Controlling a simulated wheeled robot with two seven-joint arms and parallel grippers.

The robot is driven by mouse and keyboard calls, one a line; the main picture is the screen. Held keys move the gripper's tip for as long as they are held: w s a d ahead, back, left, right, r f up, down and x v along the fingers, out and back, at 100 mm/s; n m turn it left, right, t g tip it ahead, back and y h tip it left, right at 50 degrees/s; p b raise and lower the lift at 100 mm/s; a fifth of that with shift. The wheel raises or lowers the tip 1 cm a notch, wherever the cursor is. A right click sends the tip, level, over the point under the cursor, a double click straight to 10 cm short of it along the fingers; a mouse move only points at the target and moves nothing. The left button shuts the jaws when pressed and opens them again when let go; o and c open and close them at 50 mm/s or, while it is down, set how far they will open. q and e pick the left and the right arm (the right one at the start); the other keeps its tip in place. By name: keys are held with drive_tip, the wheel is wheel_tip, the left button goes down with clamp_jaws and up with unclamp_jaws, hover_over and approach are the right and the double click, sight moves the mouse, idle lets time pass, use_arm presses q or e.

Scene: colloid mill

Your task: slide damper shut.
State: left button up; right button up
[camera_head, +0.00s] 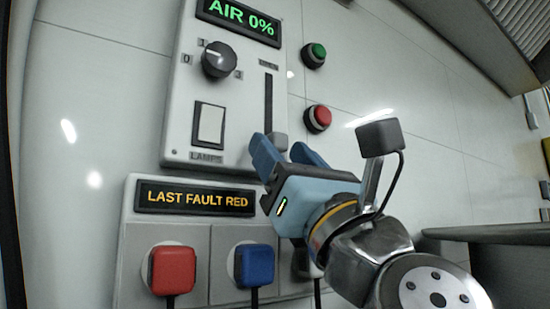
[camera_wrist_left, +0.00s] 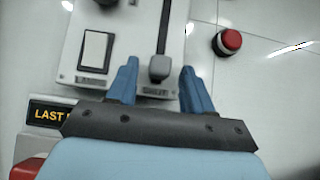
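The damper slider is a vertical dark slot (camera_head: 268,100) on a light grey wall panel (camera_head: 235,62). Its grey knob (camera_head: 277,141) is at the lower end of the slot. The display above the panel (camera_head: 239,20) reads AIR 0%. My left gripper (camera_head: 279,146) is open, with its blue fingers apart at the panel's lower right. In the left wrist view the knob (camera_wrist_left: 160,68) shows between the two fingertips, with a gap on each side. I cannot tell how far the fingers reach around it in depth. My right gripper is in neither view.
A rotary knob (camera_head: 219,60) and a white rocker switch (camera_head: 209,123) share the panel. Green (camera_head: 314,54) and red (camera_head: 318,118) buttons are to its right. Below are a LAST FAULT RED display (camera_head: 195,198) and red (camera_head: 172,270) and blue (camera_head: 255,265) plugs.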

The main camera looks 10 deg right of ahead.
use_arm(q)
drive_tip(key=b+v, duration=0.1)
drive_tip(key=v, duration=1.2)
drive_tip(key=shift+s+f+b, duration=0.25)
drive_tip(key=shift+s+b, duration=0.05)
drive_tip(key=shift+b, duration=0.05)
drive_tip(key=p+x, duration=0.2)
drive_tip(key=x, duration=1.2)
drive_tip(key=shift+s+r, duration=0.1)
drive_tip(key=shift+s, duration=0.05)
wheel_tip(320, 180, up, 2)
drive_tip(key=shift+r+p, duration=0.15)
drive_tip(key=shift+p, duration=1)
drive_tip(key=shift+r+p, duration=0.45)
